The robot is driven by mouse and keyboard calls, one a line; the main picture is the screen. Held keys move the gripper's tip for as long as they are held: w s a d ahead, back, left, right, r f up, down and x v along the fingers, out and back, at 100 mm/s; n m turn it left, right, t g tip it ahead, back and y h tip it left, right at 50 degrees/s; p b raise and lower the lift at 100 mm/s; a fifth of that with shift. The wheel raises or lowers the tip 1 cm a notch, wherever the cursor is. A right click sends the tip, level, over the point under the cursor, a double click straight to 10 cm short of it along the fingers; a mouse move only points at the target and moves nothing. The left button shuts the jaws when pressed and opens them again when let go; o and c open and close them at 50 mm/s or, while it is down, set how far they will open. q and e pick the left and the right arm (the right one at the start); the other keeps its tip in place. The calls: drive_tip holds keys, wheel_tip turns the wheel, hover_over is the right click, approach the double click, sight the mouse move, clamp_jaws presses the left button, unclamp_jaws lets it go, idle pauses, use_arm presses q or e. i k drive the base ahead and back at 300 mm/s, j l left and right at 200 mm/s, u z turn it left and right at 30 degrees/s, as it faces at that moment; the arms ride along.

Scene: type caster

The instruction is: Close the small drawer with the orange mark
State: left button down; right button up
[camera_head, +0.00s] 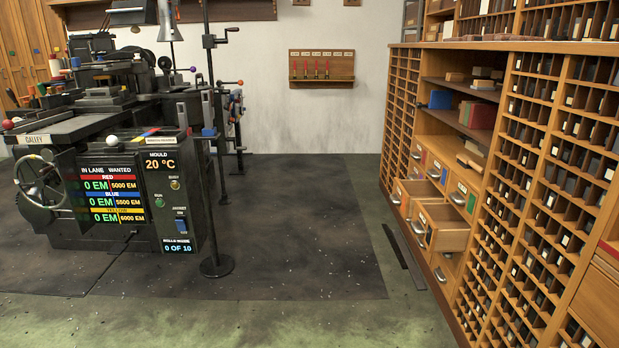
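A block of small wooden drawers with curved metal pulls is set in the tall cabinet on the right. One drawer (446,240) stands clearly pulled out, its open top showing. Another drawer (409,193), above and to its left, is also pulled out. A lower drawer (447,268) appears partly out. Neither of my grippers is in view.
A black casting machine (120,215) with a lit panel and handwheel stands at left. A thin stand with a round base (216,266) is beside it. Dark floor matting (310,230) between machine and cabinet is mostly clear. Dark strips (405,255) lie along the cabinet's foot.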

sight(405, 192)
drive_tip(key=i, duration=0.85)
drive_tip(key=i+j, duration=0.15)
drive_tip(key=i, duration=0.7)
drive_tip(key=l+z, duration=0.05)
